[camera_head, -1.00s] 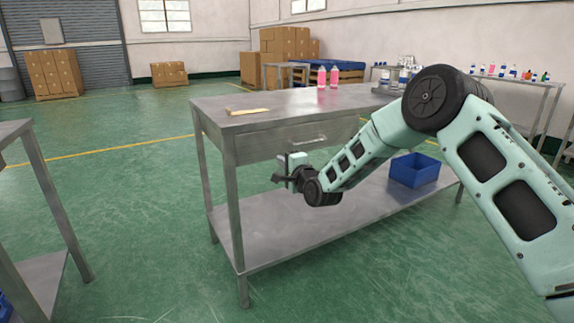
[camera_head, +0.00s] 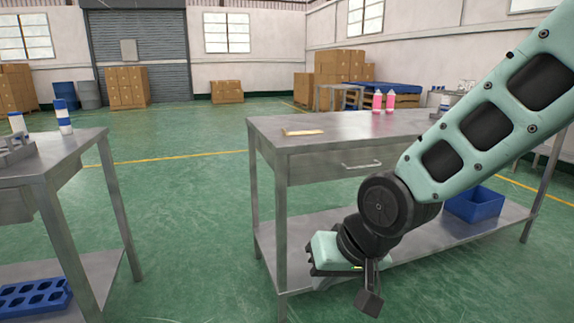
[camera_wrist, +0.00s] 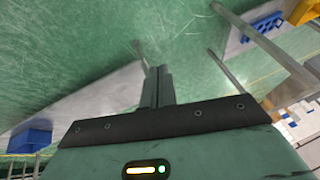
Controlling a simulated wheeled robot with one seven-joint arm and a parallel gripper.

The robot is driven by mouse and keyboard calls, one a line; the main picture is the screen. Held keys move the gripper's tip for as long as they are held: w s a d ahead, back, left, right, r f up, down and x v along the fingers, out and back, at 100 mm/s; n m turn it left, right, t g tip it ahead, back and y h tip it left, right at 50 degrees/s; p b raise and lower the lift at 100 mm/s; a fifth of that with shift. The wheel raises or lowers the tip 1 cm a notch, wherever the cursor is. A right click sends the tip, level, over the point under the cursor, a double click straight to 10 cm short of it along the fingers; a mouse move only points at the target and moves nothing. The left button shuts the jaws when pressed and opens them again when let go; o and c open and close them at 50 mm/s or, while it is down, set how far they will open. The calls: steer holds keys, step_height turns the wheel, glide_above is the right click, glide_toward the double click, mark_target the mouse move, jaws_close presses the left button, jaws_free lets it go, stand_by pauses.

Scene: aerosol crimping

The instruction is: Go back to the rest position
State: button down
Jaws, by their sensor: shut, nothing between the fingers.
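My gripper (camera_head: 369,301) hangs low in front of the steel workbench (camera_head: 345,132), near the bench's lower shelf in the head view. In the wrist view its two dark fingers (camera_wrist: 155,85) lie side by side, closed, with nothing between them. They point toward open green floor. My arm comes down from the upper right, across the right part of the bench.
A left bench (camera_head: 62,160) bears white-and-blue bottles (camera_head: 63,117), with a blue holed rack (camera_head: 34,297) below. Floor between benches is clear.

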steer(key=s+d+r+n+g+h+p, duration=0.1)
steer(key=s+d+n+g+h, duration=0.2)
steer(key=s, duration=0.6)
steer(key=s+d+r+n+g, duration=0.1)
steer(key=s+d+n, duration=0.3)
steer(key=s, duration=0.5)
step_height(320, 180, up, 20)
steer(key=m+p, duration=0.1)
steer(key=p, duration=1.9)
steer(key=shift+w+d+m+p, duration=0.25)
steer(key=shift+d+m+p, duration=0.05)
steer(key=shift+d+p, duration=0.1)
